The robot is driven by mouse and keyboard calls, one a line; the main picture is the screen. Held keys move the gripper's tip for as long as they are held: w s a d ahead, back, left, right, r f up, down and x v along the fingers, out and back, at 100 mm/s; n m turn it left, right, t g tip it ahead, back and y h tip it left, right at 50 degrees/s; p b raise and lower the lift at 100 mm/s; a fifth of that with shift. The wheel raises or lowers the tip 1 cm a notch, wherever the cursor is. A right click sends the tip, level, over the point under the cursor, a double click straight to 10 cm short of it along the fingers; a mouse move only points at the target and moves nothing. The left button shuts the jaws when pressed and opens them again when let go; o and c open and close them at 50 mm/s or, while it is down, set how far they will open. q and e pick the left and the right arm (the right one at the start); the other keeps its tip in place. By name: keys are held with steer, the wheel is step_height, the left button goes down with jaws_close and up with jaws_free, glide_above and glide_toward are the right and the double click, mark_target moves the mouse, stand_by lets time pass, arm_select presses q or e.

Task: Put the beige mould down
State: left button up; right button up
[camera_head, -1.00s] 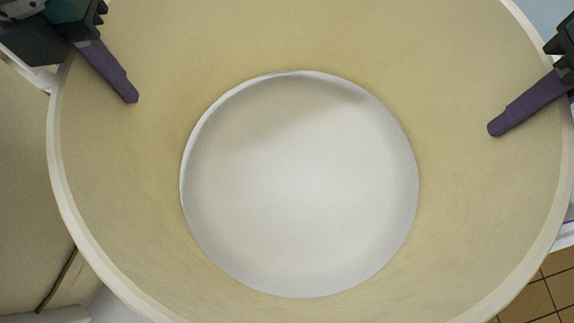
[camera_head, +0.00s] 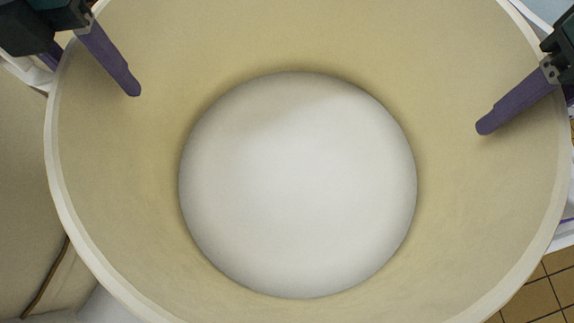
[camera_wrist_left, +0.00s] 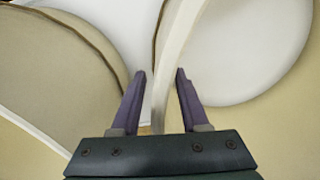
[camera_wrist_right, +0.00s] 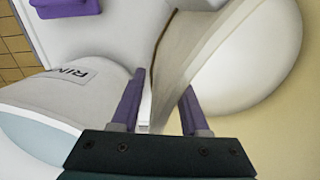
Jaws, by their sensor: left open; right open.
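The beige mould (camera_head: 115,175) is a wide, hollow, round wall that fills most of the head view. A white round surface (camera_head: 298,185) shows through its bottom opening, and the lower edge meets it with no visible gap. My left gripper (camera_head: 92,76) is open at the upper left rim, one finger inside the wall and one outside. The left wrist view shows the rim between its parted fingers (camera_wrist_left: 160,75). My right gripper (camera_head: 526,110) is open at the right rim. The right wrist view shows the wall between its fingers (camera_wrist_right: 163,85), apart from them.
Another beige rounded thing (camera_head: 22,190) stands close at the left. In the right wrist view a white container with dark lettering (camera_wrist_right: 70,85) stands beside the mould, and a purple thing (camera_wrist_right: 68,6) lies beyond. Brown floor tiles (camera_head: 535,295) show at lower right.

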arm_select(q)
step_height(320, 180, up, 10)
steer(key=shift+r, duration=0.35)
arm_select(e)
step_height(320, 180, up, 12)
steer(key=shift+r, duration=0.1)
arm_select(q)
steer(key=shift+a, duration=0.15)
arm_select(e)
steer(key=shift+r+p, duration=0.25)
steer(key=shift+p, duration=0.1)
arm_select(q)
steer(key=r+p, duration=0.1)
steer(key=p, duration=0.1)
steer(key=a+r+p, duration=0.1)
steer(key=r, duration=0.1)
steer(key=a+r+p, duration=0.1)
steer(key=p, duration=0.1)
steer(key=shift+a+r+p, duration=0.15)
steer(key=shift+p, duration=0.2)
arm_select(e)
step_height(320, 180, up, 6)
steer(key=shift+f, duration=0.1)
